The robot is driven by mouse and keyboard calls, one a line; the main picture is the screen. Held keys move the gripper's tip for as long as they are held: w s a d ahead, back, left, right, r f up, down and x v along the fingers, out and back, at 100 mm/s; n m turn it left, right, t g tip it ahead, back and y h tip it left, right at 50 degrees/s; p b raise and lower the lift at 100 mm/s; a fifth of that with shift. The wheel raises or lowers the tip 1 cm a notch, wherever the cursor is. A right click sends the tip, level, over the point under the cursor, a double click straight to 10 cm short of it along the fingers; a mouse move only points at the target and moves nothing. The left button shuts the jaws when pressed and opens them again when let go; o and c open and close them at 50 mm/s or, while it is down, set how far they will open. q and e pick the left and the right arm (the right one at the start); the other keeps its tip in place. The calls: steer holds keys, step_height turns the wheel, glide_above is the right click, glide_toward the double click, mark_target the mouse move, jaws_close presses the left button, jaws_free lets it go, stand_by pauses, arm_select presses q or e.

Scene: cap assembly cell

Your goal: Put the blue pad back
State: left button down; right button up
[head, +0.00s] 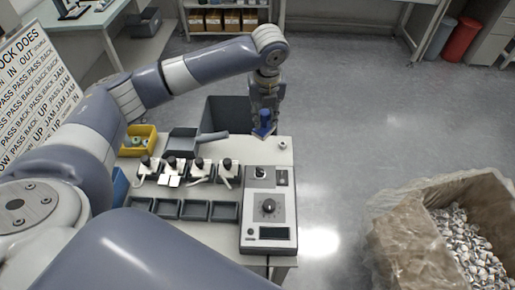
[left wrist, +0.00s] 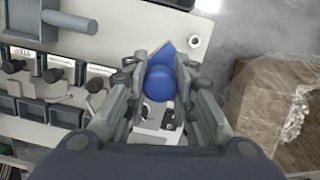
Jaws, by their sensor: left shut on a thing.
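The blue pad (head: 264,124) is a small blue piece with a rounded knob on top; in the left wrist view the blue pad (left wrist: 161,82) shows as a round knob over a pointed base. My left gripper (head: 265,112) is shut on it and holds it over the far right part of the white bench, beyond the grey control box. In the left wrist view the fingers of my left gripper (left wrist: 160,90) flank the knob on both sides. Whether the pad touches the bench is unclear. My right gripper does not show.
The control box (head: 268,222) has a dial and a small screen. Left of it, several black-knobbed fixtures (head: 198,170) stand in a row behind dark trays (head: 194,210). A yellow bin (head: 138,140) stands further left. A large carton (head: 405,240) of small parts is at right.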

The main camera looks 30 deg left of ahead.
arm_select(q)
steer(key=a+f+m, duration=0.1)
steer(key=f+m, duration=0.1)
steer(key=f, duration=0.2)
steer(key=w+a+f+m+p, duration=0.1)
steer(key=f+m, duration=0.1)
steer(key=f, duration=0.2)
steer(key=w+a+f+m, duration=0.1)
steer(key=f+m, duration=0.1)
steer(key=f, duration=0.2)
steer(key=shift+a+f+h+p, duration=0.1)
steer(key=shift+a+h+p, duration=0.1)
steer(key=shift+h+p, duration=0.2)
steer(key=shift+f+t, duration=0.15)
steer(key=shift+t, duration=0.15)
steer(key=shift+f, duration=0.1)
steer(key=c, duration=1.3)
jaws_free()
steer(key=shift+c, duration=0.2)
